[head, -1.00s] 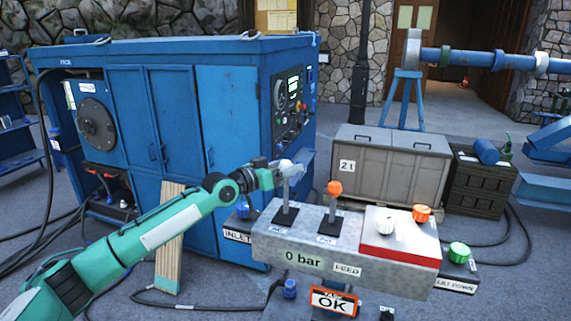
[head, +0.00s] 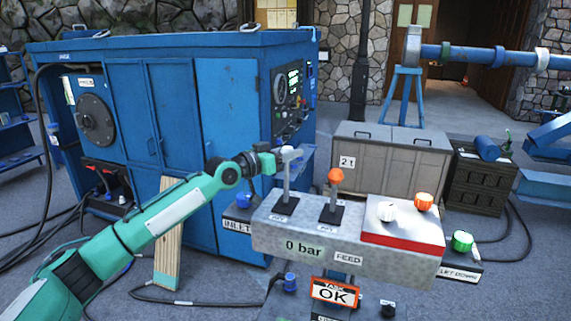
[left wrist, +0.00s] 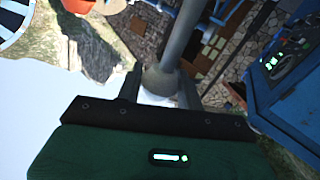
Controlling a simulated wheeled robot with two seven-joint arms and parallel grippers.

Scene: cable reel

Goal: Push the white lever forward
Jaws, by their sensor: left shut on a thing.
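The white lever is a grey upright stick (head: 287,180) with a pale knob, standing in a black slot plate on the grey control box (head: 300,240). My left gripper (head: 284,154) is shut on the knob at its top. In the left wrist view the lever's shaft (left wrist: 180,40) runs up between the two fingers (left wrist: 158,88), with the pale knob partly hidden between them. A second lever with an orange knob (head: 335,175) stands upright to the right, apart from the gripper. My right gripper is not in view.
A white and red box with a white knob (head: 386,211) and an orange knob (head: 424,200) sits on the control box's right. A green knob (head: 462,241) is beyond it. A large blue cabinet (head: 225,110) stands behind my left arm.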

